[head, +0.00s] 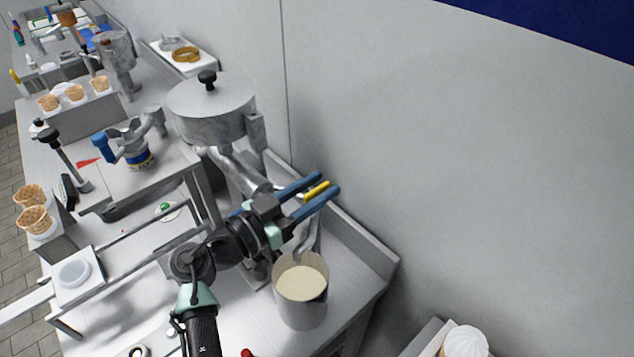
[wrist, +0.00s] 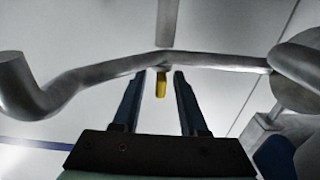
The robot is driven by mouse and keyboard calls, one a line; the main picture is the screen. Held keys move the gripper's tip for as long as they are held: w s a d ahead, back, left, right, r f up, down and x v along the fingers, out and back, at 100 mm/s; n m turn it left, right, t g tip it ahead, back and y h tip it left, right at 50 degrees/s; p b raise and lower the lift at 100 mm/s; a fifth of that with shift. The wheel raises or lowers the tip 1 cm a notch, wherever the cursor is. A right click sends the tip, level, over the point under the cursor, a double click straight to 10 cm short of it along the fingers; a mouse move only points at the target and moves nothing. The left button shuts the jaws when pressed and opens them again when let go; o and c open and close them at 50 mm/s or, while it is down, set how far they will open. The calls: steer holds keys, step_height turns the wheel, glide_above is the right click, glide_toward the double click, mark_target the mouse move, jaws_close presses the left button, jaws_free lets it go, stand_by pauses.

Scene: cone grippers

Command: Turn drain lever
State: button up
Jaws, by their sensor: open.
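The drain lever (head: 317,190) has a yellow grip and shows between my gripper's two blue fingers in the head view. In the wrist view the yellow grip (wrist: 161,84) appears at the bent metal drain pipe (wrist: 110,70), between the fingers with a gap on each side. My gripper (head: 327,182) is open and also shows in the wrist view (wrist: 157,74). The lidded grey vat (head: 210,108) stands behind, with its pipe running toward my gripper. The lever's base is partly hidden by my gripper.
A metal pitcher (head: 300,310) of cream-coloured liquid stands below the pipe outlet. The grey wall (head: 450,150) is close on the right. Waffle cones (head: 34,220), a blue-handled tool (head: 103,147) and a metal frame fill the left of the counter.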

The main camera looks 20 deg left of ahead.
jaws_close()
stand_by(0.3)
